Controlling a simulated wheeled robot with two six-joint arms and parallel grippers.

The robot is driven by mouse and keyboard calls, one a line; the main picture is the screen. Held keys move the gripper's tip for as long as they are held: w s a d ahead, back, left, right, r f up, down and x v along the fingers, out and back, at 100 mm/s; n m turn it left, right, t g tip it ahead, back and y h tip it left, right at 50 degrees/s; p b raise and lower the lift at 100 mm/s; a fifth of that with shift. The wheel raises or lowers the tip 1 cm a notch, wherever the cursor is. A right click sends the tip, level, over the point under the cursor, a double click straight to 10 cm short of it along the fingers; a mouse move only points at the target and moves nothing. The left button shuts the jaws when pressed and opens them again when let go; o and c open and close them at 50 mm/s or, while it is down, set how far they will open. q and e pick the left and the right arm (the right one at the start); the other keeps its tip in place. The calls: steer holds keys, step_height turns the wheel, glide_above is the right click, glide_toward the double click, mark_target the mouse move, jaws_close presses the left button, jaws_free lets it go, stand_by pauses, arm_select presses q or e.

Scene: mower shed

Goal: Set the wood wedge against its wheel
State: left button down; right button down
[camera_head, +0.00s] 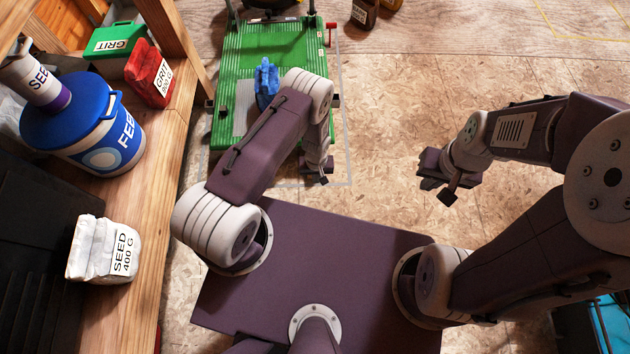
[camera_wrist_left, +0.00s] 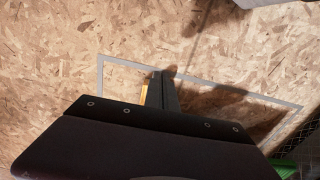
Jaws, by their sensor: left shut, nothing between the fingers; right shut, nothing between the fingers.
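My left gripper (camera_head: 318,173) is shut and empty above the floor, at the near right corner of a green slatted platform (camera_head: 228,70). In the left wrist view its shut fingers (camera_wrist_left: 163,78) point at the chipboard floor. A narrow yellow-tan sliver (camera_wrist_left: 147,92) shows beside the fingers; I cannot tell whether it is the wood wedge. No wedge shows clearly in the head view. Small dark wheel-like parts (camera_head: 209,104) show at the platform's side; my left arm hides part of its near end. My right gripper (camera_head: 437,182) is shut and empty over open floor.
A grey taped outline (camera_wrist_left: 232,92) lies on the floor around the platform's near end. A blue object (camera_head: 265,84) sits on the platform. A wooden shelf (camera_head: 163,215) at the left holds a blue feed drum (camera_head: 75,120), seed bags and grit containers.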

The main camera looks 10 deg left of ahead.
mark_target(316, 192)
arm_select(q)
step_height(316, 192, down, 11)
steer(key=b, duration=0.7)
steer(key=shift+r, duration=0.15)
steer(key=w, duration=0.1)
steer(key=w+b, duration=0.1)
steer(key=w+a+b, duration=0.1)
steer(key=shift+w+r, duration=0.15)
steer(key=shift+r, duration=0.1)
steer(key=shift+w+a+r, duration=0.1)
steer(key=shift+w+r, duration=0.1)
steer(key=shift+w, duration=0.1)
